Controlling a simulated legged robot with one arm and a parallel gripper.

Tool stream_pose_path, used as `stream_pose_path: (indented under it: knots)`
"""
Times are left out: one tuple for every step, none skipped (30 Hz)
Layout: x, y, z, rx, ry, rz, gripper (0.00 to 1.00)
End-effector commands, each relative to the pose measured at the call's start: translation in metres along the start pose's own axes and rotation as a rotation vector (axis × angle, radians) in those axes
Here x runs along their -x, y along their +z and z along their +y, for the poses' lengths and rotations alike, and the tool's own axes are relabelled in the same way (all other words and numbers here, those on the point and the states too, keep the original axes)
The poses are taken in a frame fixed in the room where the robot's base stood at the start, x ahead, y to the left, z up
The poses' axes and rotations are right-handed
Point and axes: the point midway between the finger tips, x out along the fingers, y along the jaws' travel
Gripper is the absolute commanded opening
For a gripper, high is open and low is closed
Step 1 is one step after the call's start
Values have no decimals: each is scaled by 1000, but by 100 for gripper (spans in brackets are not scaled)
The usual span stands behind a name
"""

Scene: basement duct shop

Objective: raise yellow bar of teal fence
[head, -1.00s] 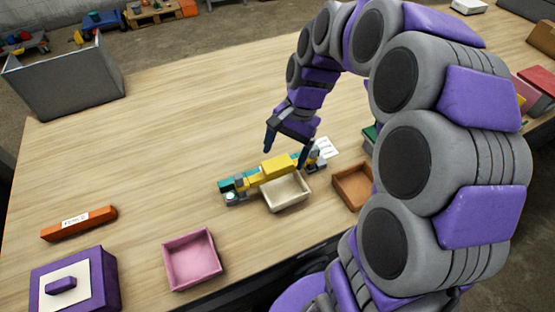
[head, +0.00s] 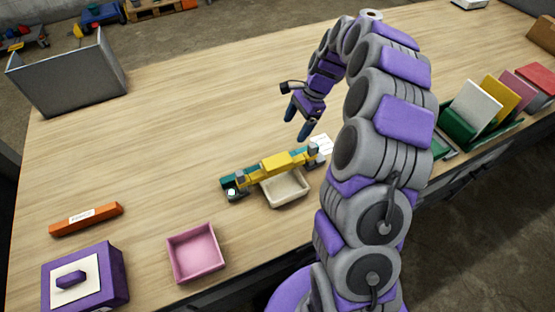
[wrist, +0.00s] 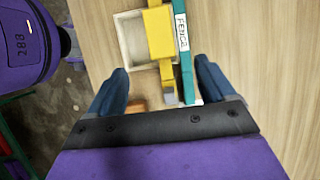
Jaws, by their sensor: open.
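The teal fence (head: 234,182) lies on the wooden table. The yellow bar (head: 278,161), with a wide block at its middle, runs along it and lies low. In the wrist view the bar (wrist: 159,35) is beside the teal fence strip (wrist: 187,50), which bears a white label reading "FENCE". My gripper (head: 297,120) is open and empty, above and behind the fence's right end, apart from it. In the wrist view the bar and fence show between my gripper's fingers (wrist: 160,75).
A cream tray (head: 289,195) sits against the fence's front. A pink tray (head: 195,253), purple box (head: 115,275) and orange block (head: 85,219) are at the left. A green rack (head: 456,125) holds panels at right.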

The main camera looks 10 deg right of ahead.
Motion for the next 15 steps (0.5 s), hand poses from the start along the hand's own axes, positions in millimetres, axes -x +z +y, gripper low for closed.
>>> stream_pose_path:
  knots:
    - [-9,0,0,1,2,-1,83]
    - [-14,0,0,1,1,-1,83]
    - [-21,0,0,2,2,-1,83]
    - [-28,0,1,2,4,-2,83]
    - [-34,1,1,1,6,-3,83]
    - [-42,1,2,1,7,-4,83]
    - [-48,0,1,1,6,-3,83]
    - [-54,0,1,1,5,-2,83]
    - [-62,0,1,2,5,-2,83]
    - [-68,0,1,2,6,-2,83]
    - [-74,0,1,2,7,-2,83]
    - [-82,0,1,2,6,-1,83]
    - [-88,0,1,2,5,-1,83]
    - [-94,0,1,2,5,-1,83]
    - [-102,0,2,2,7,-2,83]
